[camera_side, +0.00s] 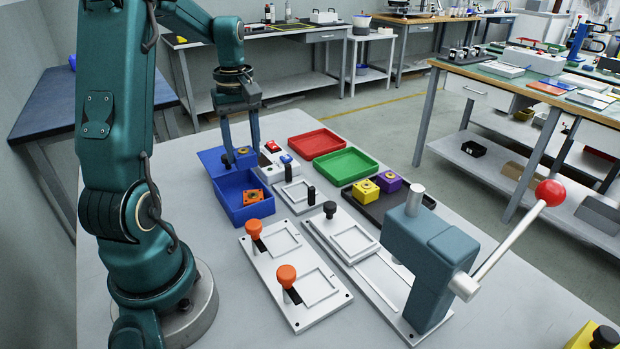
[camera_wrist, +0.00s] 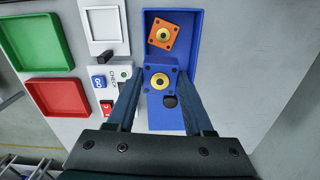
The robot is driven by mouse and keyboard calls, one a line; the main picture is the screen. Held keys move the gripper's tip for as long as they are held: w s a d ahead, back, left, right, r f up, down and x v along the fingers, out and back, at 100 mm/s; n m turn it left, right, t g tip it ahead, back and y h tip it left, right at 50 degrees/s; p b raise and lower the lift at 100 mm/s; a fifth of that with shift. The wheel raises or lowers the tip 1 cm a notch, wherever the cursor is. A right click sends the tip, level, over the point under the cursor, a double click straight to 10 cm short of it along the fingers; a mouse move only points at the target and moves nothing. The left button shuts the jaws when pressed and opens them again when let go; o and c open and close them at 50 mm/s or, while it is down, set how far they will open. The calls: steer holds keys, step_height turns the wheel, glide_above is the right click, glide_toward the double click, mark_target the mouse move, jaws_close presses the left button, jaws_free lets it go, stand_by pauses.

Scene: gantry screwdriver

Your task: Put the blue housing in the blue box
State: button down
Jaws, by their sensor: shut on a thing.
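My gripper (camera_side: 242,150) is shut on the blue housing (camera_side: 243,156), a small block with a gold centre and dark centre hole. In the wrist view the blue housing (camera_wrist: 160,79) sits between my two fingertips (camera_wrist: 160,84). The blue box (camera_side: 268,209) has an open compartment nearer the side camera and a flat blue part behind it. An orange housing (camera_side: 253,196) lies in the compartment and also shows in the wrist view (camera_wrist: 163,33). The blue housing appears over the flat part, beside the compartment; its height is hard to tell.
A red tray (camera_side: 314,143) and a green tray (camera_side: 345,166) lie to the right. A yellow housing (camera_side: 365,191) and a purple one (camera_side: 389,181) stand on a dark tray. White fixtures with orange knobs (camera_side: 286,276) and a red-balled lever press (camera_side: 430,260) stand in front.

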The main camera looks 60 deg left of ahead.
steer(key=shift+s+a+f+n, duration=0.25)
steer(key=shift+s+a+f, duration=0.05)
steer(key=shift+s+a, duration=0.2)
steer(key=shift+s+a+f+n, duration=0.25)
steer(key=shift+s+a, duration=0.15)
steer(key=shift+a, duration=0.05)
steer(key=shift+f, duration=2.85)
steer(key=shift+f, duration=0.7)
steer(key=shift+c, duration=1.1)
jaws_free()
steer(key=shift+r, duration=4)
